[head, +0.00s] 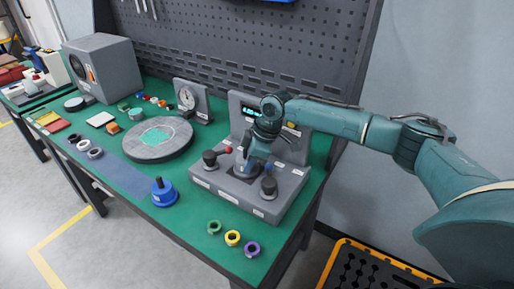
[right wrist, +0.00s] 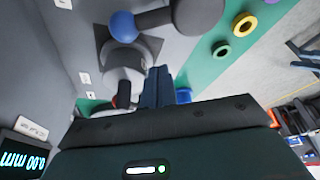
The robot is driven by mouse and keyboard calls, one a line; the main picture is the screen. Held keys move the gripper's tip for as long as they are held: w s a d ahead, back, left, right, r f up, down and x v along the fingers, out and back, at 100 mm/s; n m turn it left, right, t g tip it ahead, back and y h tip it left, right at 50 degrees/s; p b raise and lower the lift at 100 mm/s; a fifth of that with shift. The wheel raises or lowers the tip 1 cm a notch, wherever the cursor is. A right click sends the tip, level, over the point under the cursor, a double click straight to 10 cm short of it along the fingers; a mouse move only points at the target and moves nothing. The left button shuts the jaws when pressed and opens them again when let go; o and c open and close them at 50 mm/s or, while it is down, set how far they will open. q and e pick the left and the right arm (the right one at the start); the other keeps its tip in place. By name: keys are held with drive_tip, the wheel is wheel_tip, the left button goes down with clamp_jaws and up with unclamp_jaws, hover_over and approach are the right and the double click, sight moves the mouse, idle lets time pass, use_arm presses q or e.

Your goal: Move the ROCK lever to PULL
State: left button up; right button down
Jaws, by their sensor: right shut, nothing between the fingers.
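The grey control box (head: 245,196) sits on the green bench in the head view. It carries a lever with a red ball (head: 229,150) and a dark round base at its left, and a lever with a blue ball (head: 268,166) at its right. The blue ball also shows in the right wrist view (right wrist: 123,25). I cannot read which lever is marked ROCK, or the PULL mark. My right gripper (head: 246,168) is over the middle of the box, between the two levers. Its fingers (right wrist: 158,84) are shut and empty. My left gripper is out of view.
A lit display (head: 252,112) stands behind the box. A round grey plate (head: 158,139), a blue knobbed piece (head: 164,193) and a dial gauge (head: 190,99) are to the left. Several coloured rings (head: 232,238) lie in front. A pegboard (head: 240,50) closes the back.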

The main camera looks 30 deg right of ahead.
sight(269, 179)
drive_tip(key=shift+s+d+f+p, duration=0.15)
drive_tip(key=shift+s+d, duration=0.15)
drive_tip(key=shift+d, duration=0.25)
drive_tip(key=shift+s+d+p, duration=0.2)
drive_tip(key=shift+s+d, duration=0.15)
drive_tip(key=shift+d, duration=0.25)
drive_tip(key=shift+s+d+f+p, duration=0.15)
drive_tip(key=shift+s+d, duration=0.15)
drive_tip(key=shift+d, duration=0.25)
drive_tip(key=shift+w, duration=0.1)
